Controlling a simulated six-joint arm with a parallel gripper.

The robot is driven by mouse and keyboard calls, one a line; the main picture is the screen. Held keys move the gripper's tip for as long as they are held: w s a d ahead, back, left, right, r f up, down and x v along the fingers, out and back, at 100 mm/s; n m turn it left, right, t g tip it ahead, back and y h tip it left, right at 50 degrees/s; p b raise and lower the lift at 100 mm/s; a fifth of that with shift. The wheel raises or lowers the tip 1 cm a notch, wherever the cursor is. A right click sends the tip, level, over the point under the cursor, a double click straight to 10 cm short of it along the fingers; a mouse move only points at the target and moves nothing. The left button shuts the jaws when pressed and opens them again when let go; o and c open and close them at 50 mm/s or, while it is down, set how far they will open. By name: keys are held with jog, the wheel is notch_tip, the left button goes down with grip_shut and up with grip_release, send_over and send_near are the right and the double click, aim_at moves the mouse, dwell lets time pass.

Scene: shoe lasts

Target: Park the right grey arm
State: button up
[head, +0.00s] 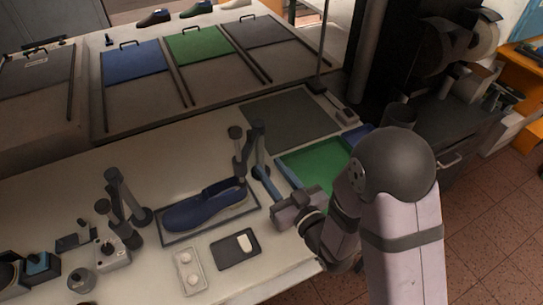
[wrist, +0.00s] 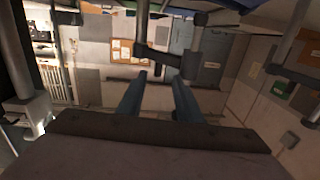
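The right grey arm (head: 257,147) stands at the right end of the blue shoe last, with a dark knob-topped post (head: 236,145) beside it. The blue shoe last (head: 200,210) lies on a dark tray (head: 168,238). My gripper (head: 261,176) points up and left, its blue fingers close to the lower part of the right grey arm. In the wrist view, my gripper (wrist: 159,78) has its two fingers apart, with a grey jointed bar (wrist: 165,58) at or just beyond the tips. I cannot tell whether they touch. Another grey arm (head: 120,200) stands left of the last.
A green-bottomed blue tray (head: 310,163) lies right of my gripper, with a grey mat (head: 290,120) behind. A dark pad (head: 228,254) and a pale two-dish tray (head: 189,272) lie in front. Lidded bins (head: 140,92) line the back.

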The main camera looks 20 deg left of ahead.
jog(key=shift+w+r, duration=0.1)
jog(key=shift+w, duration=0.2)
jog(key=shift+s+d+r, duration=0.1)
jog(key=shift+s, duration=0.05)
jog(key=shift+c, duration=1.2)
jog(key=shift+s, duration=0.15)
jog(key=c, duration=0.6)
jog(key=s+a+n+y+b, duration=0.1)
jog(key=s+a+b, duration=0.1)
jog(key=a, duration=0.1)
jog(key=s+a+r+n+g+y+b, duration=0.1)
jog(key=s+a+y, duration=0.1)
jog(key=a, duration=0.1)
jog(key=s+a+r+n+g+y+b, duration=0.1)
jog(key=s+a+n+y+b, duration=0.1)
jog(key=s+a, duration=0.1)
jog(key=shift+a+b, duration=0.15)
jog(key=shift+b, duration=0.15)
grip_shut()
jog(key=a+n+t+h, duration=0.5)
jog(key=t+h, duration=0.1)
jog(key=t, duration=0.1)
jog(key=s+f+n+h, duration=0.3)
jog(key=s+f+h, duration=0.1)
jog(key=s+h, duration=0.1)
jog(key=shift+d+f+t+h+b, duration=0.25)
jog(key=shift+d+t+h+b, duration=0.1)
jog(key=shift+h, duration=0.55)
